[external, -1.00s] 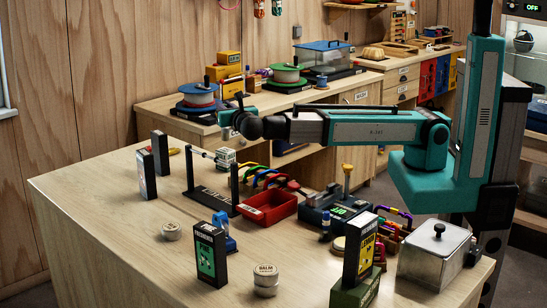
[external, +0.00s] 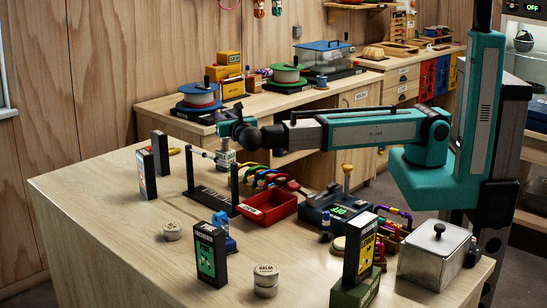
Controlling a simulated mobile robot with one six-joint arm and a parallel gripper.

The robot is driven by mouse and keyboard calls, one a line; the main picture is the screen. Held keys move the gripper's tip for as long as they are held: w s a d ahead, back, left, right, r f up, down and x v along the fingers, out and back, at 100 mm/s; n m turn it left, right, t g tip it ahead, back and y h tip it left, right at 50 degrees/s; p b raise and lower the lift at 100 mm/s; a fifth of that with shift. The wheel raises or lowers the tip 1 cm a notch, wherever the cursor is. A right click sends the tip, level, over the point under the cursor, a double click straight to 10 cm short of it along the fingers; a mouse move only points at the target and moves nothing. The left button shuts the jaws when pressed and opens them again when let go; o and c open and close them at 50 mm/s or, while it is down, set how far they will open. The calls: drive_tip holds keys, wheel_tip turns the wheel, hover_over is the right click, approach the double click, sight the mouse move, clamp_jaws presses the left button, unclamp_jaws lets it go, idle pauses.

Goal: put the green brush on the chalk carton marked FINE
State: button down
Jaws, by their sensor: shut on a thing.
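My gripper (external: 223,146) points down and is shut on a small green-and-white item (external: 225,160) at the right end of the rack's rod. It is too small to tell surely whether this is the green brush. The rack (external: 208,198) has two black posts and a dark base. Black chalk cartons stand upright: one with a green label (external: 206,258) at the front, one with a yellow label (external: 361,252) on a green block, and two at the back left (external: 145,175) (external: 160,152). I cannot read FINE on any of them.
A red tray (external: 268,209) and colored carabiners lie right of the rack. A blue item (external: 222,228), a balm tin (external: 265,282) and a smaller tin (external: 172,231) stand in front. A dark device (external: 335,208) and a metal box (external: 436,255) are at right. The table's left front is clear.

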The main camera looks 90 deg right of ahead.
drive_tip(key=shift+f, duration=0.15)
drive_tip(key=c, duration=1.7)
unclamp_jaws()
drive_tip(key=shift+a, duration=0.1)
drive_tip(key=p+v, duration=0.3)
drive_tip(key=v, duration=0.9)
